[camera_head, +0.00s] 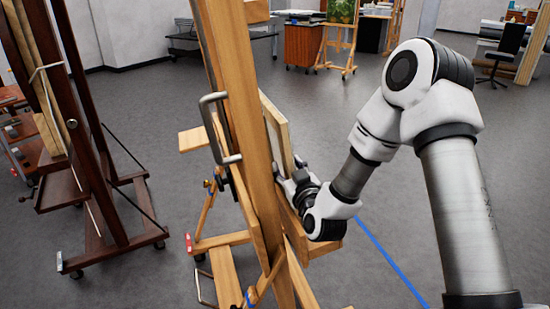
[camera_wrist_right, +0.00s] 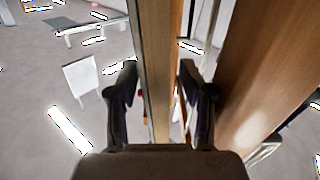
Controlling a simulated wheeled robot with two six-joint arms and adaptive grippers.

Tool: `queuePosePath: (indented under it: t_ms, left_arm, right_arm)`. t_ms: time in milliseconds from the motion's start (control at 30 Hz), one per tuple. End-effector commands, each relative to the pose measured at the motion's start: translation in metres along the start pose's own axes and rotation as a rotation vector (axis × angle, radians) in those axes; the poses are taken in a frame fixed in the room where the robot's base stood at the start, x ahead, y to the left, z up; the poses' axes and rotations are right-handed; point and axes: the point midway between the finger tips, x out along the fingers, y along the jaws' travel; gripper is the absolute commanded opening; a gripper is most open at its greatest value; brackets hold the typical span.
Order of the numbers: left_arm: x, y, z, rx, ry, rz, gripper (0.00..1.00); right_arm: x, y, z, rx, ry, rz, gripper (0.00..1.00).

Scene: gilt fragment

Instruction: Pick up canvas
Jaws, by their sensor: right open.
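The canvas (camera_head: 279,134) is a pale panel with a light wooden edge, standing upright against the wooden easel (camera_head: 247,110) on its right side. Part of it is hidden behind the easel's mast. My right gripper (camera_head: 287,184) is at the canvas's lower near edge. In the right wrist view the open fingers (camera_wrist_right: 160,82) stand on either side of the canvas edge (camera_wrist_right: 154,50), with a gap visible beside it. The easel's thick mast (camera_wrist_right: 262,75) is close to the right finger. My left gripper is not in view.
A dark wooden easel (camera_head: 85,150) stands at the left. A metal handle (camera_head: 216,130) sticks out from the light easel's mast. A blue line (camera_head: 390,262) runs along the grey floor. A chair (camera_head: 506,50) and cabinets are far back. Open floor lies between.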

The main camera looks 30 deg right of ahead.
Motion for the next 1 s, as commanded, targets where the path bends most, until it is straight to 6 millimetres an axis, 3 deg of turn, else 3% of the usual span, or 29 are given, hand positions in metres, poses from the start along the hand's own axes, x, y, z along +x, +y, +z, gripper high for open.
queuePosePath:
  t_ms: [233,467,600,633,1000]
  left_arm:
    - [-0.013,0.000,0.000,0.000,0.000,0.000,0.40]
    - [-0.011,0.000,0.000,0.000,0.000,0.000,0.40]
    - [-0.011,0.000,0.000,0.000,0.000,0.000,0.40]
    - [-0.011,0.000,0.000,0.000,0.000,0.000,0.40]
    - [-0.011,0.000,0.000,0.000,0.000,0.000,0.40]
  right_arm:
    - [0.040,0.000,0.004,-0.001,-0.001,-0.001,0.50]
    - [0.043,-0.001,0.006,0.001,-0.003,-0.002,0.50]
    - [0.043,-0.001,0.006,0.001,-0.004,-0.002,0.04]
    - [0.043,-0.001,0.006,0.001,-0.004,-0.002,0.00]
    - [0.043,0.000,0.005,0.001,-0.002,-0.002,0.00]
